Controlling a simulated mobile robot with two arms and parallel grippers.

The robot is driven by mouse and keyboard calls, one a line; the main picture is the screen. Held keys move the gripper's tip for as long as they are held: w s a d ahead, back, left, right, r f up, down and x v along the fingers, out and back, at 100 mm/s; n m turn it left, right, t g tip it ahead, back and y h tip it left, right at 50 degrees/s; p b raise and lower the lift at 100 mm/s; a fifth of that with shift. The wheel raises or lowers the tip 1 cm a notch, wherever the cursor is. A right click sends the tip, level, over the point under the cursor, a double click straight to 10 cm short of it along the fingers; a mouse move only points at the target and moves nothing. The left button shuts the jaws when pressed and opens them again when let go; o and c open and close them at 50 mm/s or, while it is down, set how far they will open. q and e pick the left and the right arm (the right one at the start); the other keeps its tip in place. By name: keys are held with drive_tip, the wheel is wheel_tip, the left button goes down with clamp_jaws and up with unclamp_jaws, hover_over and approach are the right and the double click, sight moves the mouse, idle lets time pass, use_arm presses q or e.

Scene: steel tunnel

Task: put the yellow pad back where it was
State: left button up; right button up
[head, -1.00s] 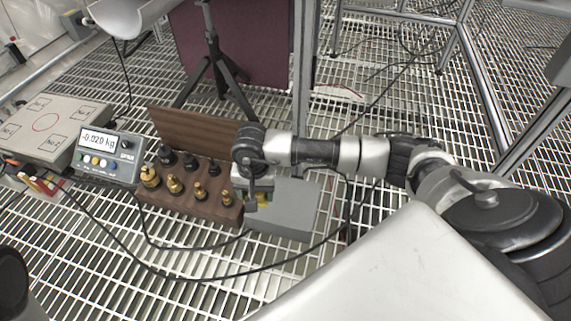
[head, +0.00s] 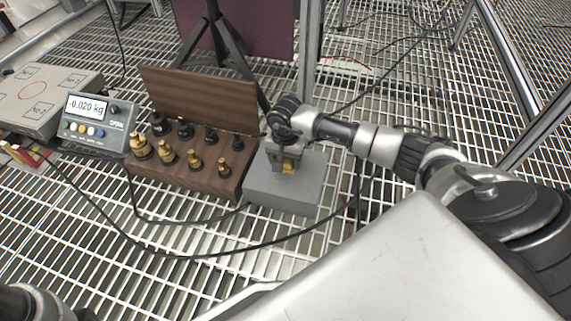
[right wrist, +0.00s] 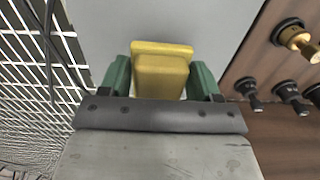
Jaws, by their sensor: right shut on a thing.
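The yellow pad (right wrist: 160,70) is between the two green-tipped fingers of my right gripper (right wrist: 160,82) in the right wrist view. My right gripper is shut on it. In the head view the pad (head: 289,166) shows as a small yellow patch under my right gripper (head: 287,163), over the grey block (head: 283,197). I cannot tell whether the pad touches the block's top. The grey block also fills the upper middle of the right wrist view (right wrist: 205,25). My left gripper does not show.
A wooden case (head: 190,178) with several brass and black weights stands left of the block, its lid (head: 200,97) open. A scale display (head: 96,122) reads -0.020 kg beside a weighing plate (head: 45,98). Black cables (head: 190,254) cross the grating in front. A metal post (head: 308,60) stands behind.

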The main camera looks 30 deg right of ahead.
sight(285, 175)
wheel_tip(285, 175, down, 4)
drive_tip(key=b, duration=0.3)
drive_tip(key=shift+f+b, duration=0.15)
drive_tip(key=shift+b, duration=0.2)
drive_tip(key=shift+r, duration=0.2)
drive_tip(key=shift+f, duration=0.2)
drive_tip(key=o, duration=0.8)
drive_tip(key=shift+o, duration=0.2)
drive_tip(key=shift+r, duration=0.1)
wheel_tip(285, 175, up, 12)
drive_tip(key=p, duration=0.9)
drive_tip(key=shift+r, duration=0.15)
